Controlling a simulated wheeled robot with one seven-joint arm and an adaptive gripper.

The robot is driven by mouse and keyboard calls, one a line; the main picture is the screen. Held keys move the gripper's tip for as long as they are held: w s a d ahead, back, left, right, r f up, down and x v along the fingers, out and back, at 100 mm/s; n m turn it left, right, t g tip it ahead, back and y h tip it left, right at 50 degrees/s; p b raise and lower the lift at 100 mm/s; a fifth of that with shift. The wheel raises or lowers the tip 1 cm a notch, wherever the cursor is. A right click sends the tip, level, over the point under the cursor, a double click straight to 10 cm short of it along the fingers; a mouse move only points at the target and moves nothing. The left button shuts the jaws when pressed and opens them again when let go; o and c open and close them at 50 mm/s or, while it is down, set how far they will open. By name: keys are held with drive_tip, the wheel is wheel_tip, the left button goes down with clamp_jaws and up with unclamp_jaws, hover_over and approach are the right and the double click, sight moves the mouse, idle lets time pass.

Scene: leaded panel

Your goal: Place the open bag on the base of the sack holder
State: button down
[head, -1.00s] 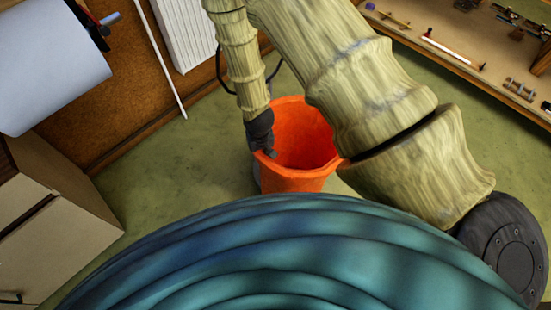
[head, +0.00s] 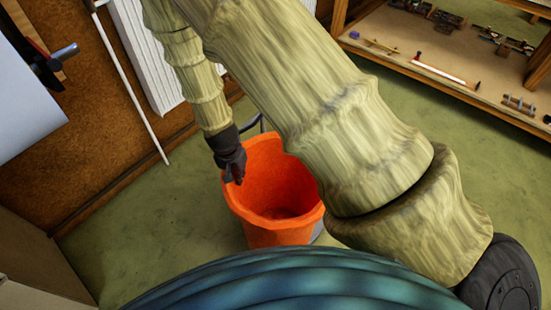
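The open bag (head: 255,206) is bright orange, upright and wide-mouthed, and I look down into its empty inside. My gripper (head: 234,176) is dark and is at the bag's left far rim, with its fingers closed over the rim. The sack holder shows only in part: a dark curved tube (head: 252,122) behind the bag and a grey edge (head: 317,232) low at its right. The bag hides most of the holder, including its base, so I cannot tell whether the bag rests on it. My upper arm covers the bag's right side.
Green floor (head: 150,225) is clear left of the bag. A white radiator (head: 165,60) and a white pole (head: 133,85) are at the brown wall. A wooden shelf (head: 470,75) with tools stands at the upper right. A pale cabinet (head: 30,255) is at lower left.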

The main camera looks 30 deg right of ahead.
drive_tip(key=w+d+f+b, duration=0.1)
drive_tip(key=w+d+f, duration=0.4)
drive_tip(key=w+d, duration=0.5)
drive_tip(key=shift+w+d+b, duration=0.3)
drive_tip(key=shift+w, duration=0.05)
drive_tip(key=shift+f, duration=0.1)
drive_tip(key=c, duration=1.6)
unclamp_jaws()
drive_tip(key=shift+c, duration=0.2)
wheel_tip(320, 180, up, 12)
drive_tip(key=a+p, duration=0.1)
drive_tip(key=shift+s+a+p, duration=0.2)
drive_tip(key=shift+s+p, duration=0.15)
